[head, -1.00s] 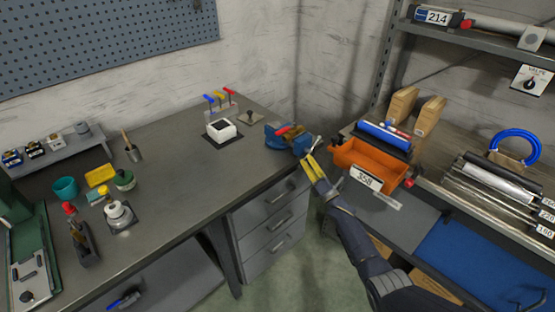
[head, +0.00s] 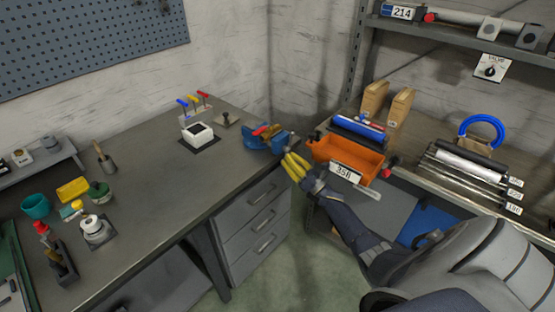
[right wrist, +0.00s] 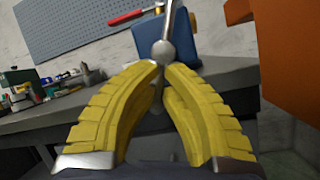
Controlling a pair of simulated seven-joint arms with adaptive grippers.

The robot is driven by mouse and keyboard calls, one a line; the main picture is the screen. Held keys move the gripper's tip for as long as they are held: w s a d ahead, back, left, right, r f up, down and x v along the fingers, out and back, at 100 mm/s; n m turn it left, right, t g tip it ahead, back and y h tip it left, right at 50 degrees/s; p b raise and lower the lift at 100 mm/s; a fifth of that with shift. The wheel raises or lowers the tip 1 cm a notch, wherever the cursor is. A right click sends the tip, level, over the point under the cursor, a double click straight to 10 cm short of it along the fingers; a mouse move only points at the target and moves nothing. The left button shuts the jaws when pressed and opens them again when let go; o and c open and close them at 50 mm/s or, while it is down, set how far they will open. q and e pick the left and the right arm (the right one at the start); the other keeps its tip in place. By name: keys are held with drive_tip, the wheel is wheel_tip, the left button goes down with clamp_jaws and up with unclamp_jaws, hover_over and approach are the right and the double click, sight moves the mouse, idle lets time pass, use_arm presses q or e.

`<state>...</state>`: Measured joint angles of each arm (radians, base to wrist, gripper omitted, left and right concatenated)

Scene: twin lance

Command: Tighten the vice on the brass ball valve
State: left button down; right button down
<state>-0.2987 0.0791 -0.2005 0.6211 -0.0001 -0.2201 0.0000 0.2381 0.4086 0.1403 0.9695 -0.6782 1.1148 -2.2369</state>
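The blue vice (head: 257,140) sits at the right end of the workbench. The valve's red lever (head: 262,131) shows at its jaws; the brass body is too small to make out clearly. In the right wrist view the vice's blue body (right wrist: 190,40), a round metal hub and the thin handle bar (right wrist: 169,18) are straight ahead, with the red lever (right wrist: 128,16) behind at left. My right gripper (head: 287,158) has yellow fingers, also seen in the wrist view (right wrist: 164,66). Its tips are close together on the handle bar just below the hub. My left gripper is out of view.
An orange bin (head: 345,155) stands close right of my right gripper, on the side bench. The middle of the workbench (head: 150,170) is clear.

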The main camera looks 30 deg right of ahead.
drive_tip(key=shift+d+r, duration=0.25)
drive_tip(key=c, duration=1.8)
unclamp_jaws()
drive_tip(key=o, duration=0.5)
drive_tip(key=shift+a+f, duration=0.15)
drive_tip(key=shift+f, duration=0.05)
drive_tip(key=shift+o, duration=0.2)
drive_tip(key=v, duration=1.2)
drive_tip(key=shift+s, duration=0.1)
